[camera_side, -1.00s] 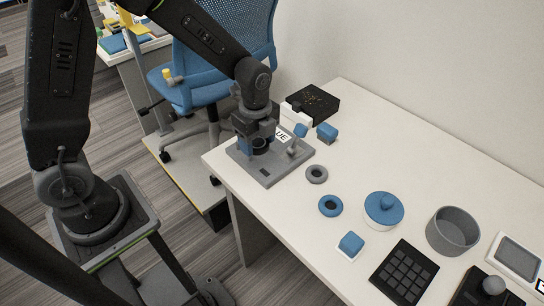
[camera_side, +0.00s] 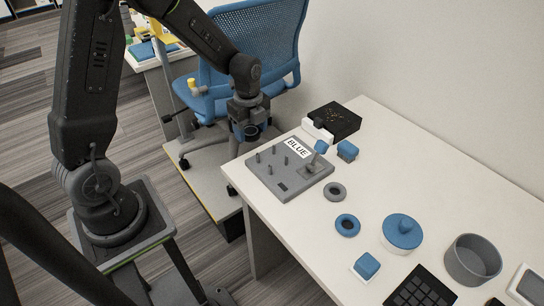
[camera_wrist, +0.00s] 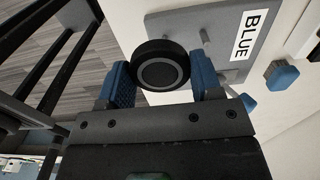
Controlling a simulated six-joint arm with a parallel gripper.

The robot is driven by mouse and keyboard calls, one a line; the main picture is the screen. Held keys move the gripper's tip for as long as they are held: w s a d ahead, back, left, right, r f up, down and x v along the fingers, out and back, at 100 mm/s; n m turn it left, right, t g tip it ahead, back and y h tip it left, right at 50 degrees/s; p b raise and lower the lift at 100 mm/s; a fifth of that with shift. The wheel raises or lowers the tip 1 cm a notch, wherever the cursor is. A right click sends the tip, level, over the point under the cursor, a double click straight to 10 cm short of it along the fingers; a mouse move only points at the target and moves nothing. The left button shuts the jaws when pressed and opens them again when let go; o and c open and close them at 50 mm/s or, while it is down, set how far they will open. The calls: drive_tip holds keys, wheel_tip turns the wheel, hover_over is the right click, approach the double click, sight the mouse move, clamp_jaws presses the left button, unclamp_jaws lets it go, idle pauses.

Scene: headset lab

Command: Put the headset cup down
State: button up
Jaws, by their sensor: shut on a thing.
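My gripper (camera_side: 250,131) is shut on a dark round headset cup (camera_wrist: 160,67). In the wrist view the cup sits between the two blue finger pads, its grey round face toward the camera. In the side view the cup is a small dark ring (camera_side: 252,131) under the wrist, partly hidden by the fingers. My gripper is raised near the far left edge of the grey peg board (camera_side: 280,188). The board has several short pegs, a lever and a white label reading BLUE (camera_side: 298,148); it also shows in the wrist view (camera_wrist: 228,47).
A blue chair (camera_side: 250,62) stands behind my arm.

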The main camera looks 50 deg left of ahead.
hover_over(272, 163)
wheel_tip(272, 163, down, 4)
drive_tip(key=shift+r, duration=0.15)
drive_tip(key=shift+f, duration=2)
drive_tip(key=o, duration=1)
drive_tip(key=shift+f, duration=0.15)
